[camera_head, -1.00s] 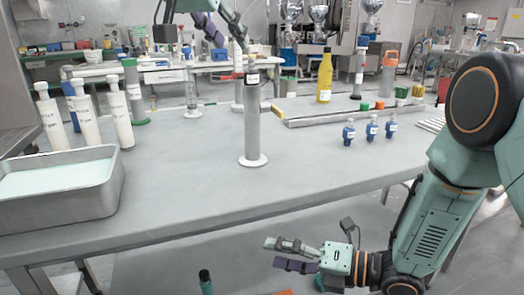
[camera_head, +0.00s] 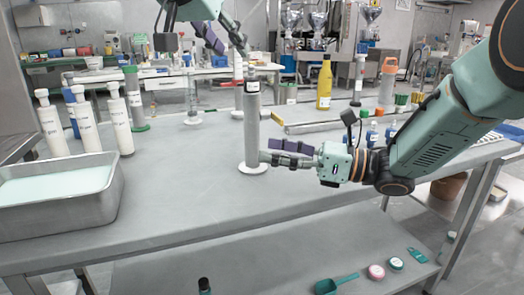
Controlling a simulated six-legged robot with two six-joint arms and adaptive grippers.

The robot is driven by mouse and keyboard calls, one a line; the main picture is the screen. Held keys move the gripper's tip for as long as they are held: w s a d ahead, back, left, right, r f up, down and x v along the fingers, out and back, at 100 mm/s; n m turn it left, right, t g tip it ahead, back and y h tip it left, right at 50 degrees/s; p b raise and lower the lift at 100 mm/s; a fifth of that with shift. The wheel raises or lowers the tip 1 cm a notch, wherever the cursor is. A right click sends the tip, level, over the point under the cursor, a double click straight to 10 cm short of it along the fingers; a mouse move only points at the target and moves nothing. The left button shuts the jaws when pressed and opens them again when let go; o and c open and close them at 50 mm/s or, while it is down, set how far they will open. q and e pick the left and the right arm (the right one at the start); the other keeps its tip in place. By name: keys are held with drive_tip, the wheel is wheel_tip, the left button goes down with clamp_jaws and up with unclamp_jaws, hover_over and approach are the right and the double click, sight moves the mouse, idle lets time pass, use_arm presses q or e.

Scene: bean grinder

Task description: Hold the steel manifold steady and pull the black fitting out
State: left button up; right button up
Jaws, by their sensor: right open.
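The steel manifold, a grey upright cylinder (camera_head: 252,125) on a round white foot, stands in the middle of the table. The black fitting (camera_head: 251,75) sits at its top, above a white label. My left gripper (camera_head: 233,52) is above and slightly left of the fitting, fingers downward, spread and empty; it appears apart from the fitting. My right gripper (camera_head: 266,151) comes in from the right at the cylinder's lower half. Its fingers are open and point left, with tips close to the cylinder's right side; I cannot tell whether they touch.
A metal tray (camera_head: 110,200) and several white bottles (camera_head: 86,120) stand at left. A yellow bottle (camera_head: 324,82) and small blue vials (camera_head: 372,134) are at right, the vials partly behind my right arm. A lower shelf (camera_head: 270,255) holds small items. The table front is clear.

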sight(253, 143)
drive_tip(key=w+f+m+t+h, duration=0.1)
drive_tip(key=w, duration=0.1)
drive_tip(key=w+d+f+t+h, duration=0.1)
drive_tip(key=w+t, duration=0.1)
drive_tip(key=w, duration=0.1)
drive_tip(key=w+f+m+t+h, duration=0.1)
drive_tip(key=w+t, duration=0.1)
drive_tip(key=shift+w+d+f+m, duration=0.25)
drive_tip(key=shift+w+d+m, duration=0.05)
drive_tip(key=shift+w, duration=0.05)
drive_tip(key=x, duration=0.7)
drive_tip(key=shift+w+f, duration=0.1)
drive_tip(key=shift+f, duration=0.05)
use_arm(q)
drive_tip(key=shift+s, duration=0.1)
use_arm(e)
drive_tip(key=shift+a, duration=0.25)
drive_tip(key=shift+w, duration=0.1)
drive_tip(key=shift+c, duration=0.2)
clamp_jaws()
